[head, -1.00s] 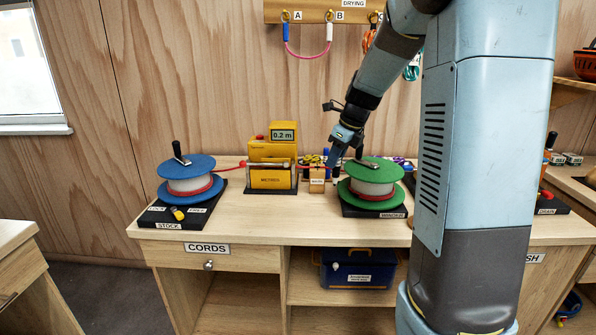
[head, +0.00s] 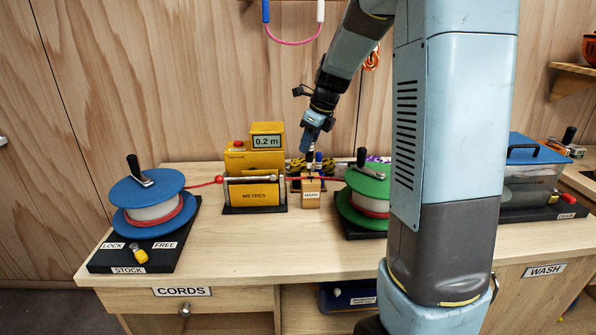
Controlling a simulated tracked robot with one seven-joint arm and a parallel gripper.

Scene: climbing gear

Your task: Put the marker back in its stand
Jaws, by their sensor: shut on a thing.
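My gripper (head: 312,144) points down above the wooden marker stand and is shut on the marker (head: 311,161), a thin dark stick held about upright. The stand is a small light wooden block (head: 311,201) with a white label, on the bench between the yellow metre box and the green reel. The marker's lower end is at the top of the block in the picture. It is too small to tell whether it is in the hole or just above or behind it.
The yellow metre box (head: 254,163) reads 0.2 m, left of the stand. A red cord (head: 330,179) runs past the stand to the green reel (head: 366,187). The blue reel (head: 148,189) stands left. Bench front (head: 270,250) is clear.

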